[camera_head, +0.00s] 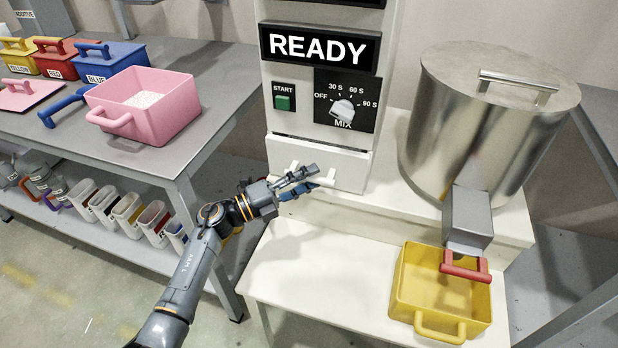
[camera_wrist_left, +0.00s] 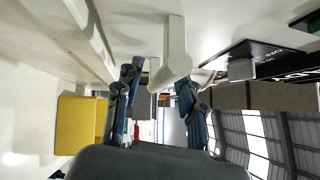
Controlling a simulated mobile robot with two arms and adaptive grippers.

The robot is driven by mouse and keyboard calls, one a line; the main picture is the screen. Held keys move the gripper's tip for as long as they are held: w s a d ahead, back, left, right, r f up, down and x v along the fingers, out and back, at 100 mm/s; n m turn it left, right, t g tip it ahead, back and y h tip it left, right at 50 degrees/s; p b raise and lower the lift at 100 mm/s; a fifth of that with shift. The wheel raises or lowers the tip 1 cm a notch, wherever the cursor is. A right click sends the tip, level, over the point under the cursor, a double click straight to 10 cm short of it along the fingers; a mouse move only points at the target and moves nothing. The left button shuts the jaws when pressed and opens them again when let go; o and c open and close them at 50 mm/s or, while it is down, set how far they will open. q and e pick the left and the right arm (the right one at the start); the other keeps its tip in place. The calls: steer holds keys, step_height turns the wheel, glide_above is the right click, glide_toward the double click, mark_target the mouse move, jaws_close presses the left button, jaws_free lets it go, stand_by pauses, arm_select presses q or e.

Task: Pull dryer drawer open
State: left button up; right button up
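The white dryer drawer (camera_head: 345,172) sits low in the front of the white machine, below the dial panel. Its pale handle (camera_head: 328,181) is partly hidden behind my left gripper (camera_head: 310,180). In the left wrist view the handle (camera_wrist_left: 172,48) reaches down between the two blue-grey fingers of the left gripper (camera_wrist_left: 160,88). These fingers stand apart, one on each side of the handle's end; whether either touches it I cannot tell. The drawer looks flush with the machine front. My right gripper is not in view.
A yellow bin (camera_head: 420,290) stands under the metal drum's outlet at the lower right. A pink bin (camera_head: 150,112) with pale contents stands on the grey table (camera_head: 205,115) at left. The white ledge (camera_head: 310,275) in front of the drawer is clear.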

arm_select(q)
steer(key=shift+w+d+r, duration=0.1)
steer(key=shift+d, duration=0.15)
jaws_close()
